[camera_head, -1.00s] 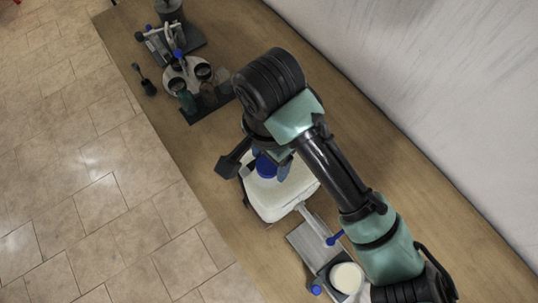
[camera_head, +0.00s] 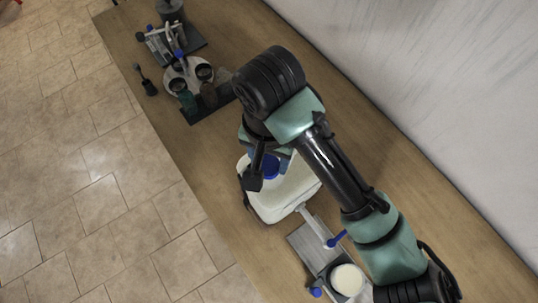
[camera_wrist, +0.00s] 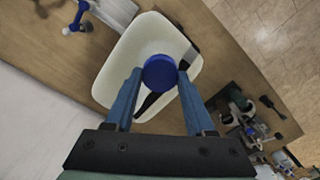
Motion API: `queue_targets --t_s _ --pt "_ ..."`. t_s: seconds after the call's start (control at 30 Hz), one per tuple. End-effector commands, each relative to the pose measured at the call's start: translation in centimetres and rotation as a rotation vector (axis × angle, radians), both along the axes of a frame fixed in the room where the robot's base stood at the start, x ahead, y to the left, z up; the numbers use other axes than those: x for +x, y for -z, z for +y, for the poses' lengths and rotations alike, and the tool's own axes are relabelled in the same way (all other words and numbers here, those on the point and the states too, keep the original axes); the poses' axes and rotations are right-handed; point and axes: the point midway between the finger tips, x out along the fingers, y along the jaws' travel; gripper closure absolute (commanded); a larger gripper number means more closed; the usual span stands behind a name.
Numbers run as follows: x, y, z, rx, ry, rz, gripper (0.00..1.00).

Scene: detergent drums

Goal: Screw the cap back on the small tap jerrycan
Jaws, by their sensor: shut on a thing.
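The small tap jerrycan (camera_head: 290,195) is a whitish canister standing on the wooden bench, with a dark strap-like part across it. In the wrist view its pale top (camera_wrist: 115,75) lies behind the fingers. The blue cap (camera_wrist: 160,72) is round and sits between my two blue fingertips, over the jerrycan's top; it also shows in the head view (camera_head: 271,168). My gripper (camera_wrist: 161,76) is shut on the cap's sides. The cap hides the neck, so I cannot tell how far the cap is seated.
A pale arm with a blue lever (camera_head: 337,238) extends from the jerrycan over a grey plate. A white round container (camera_head: 347,279) stands near it. A round holder (camera_head: 188,77) with dark cups and other gear stand at the far end. A wall borders the right.

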Motion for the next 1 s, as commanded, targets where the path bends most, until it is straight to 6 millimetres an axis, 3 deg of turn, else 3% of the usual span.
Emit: queue_targets --t_s 0.07,0.47,0.8,1.0 --pt "-0.01 0.01 -0.03 -0.001 0.001 0.000 1.00" --pt "-0.05 0.07 -0.02 0.000 0.029 0.002 1.00" --pt "-0.13 0.23 -0.11 -0.001 0.424 0.003 1.00" --pt "-0.16 0.25 -0.13 -0.002 0.506 0.004 1.00"
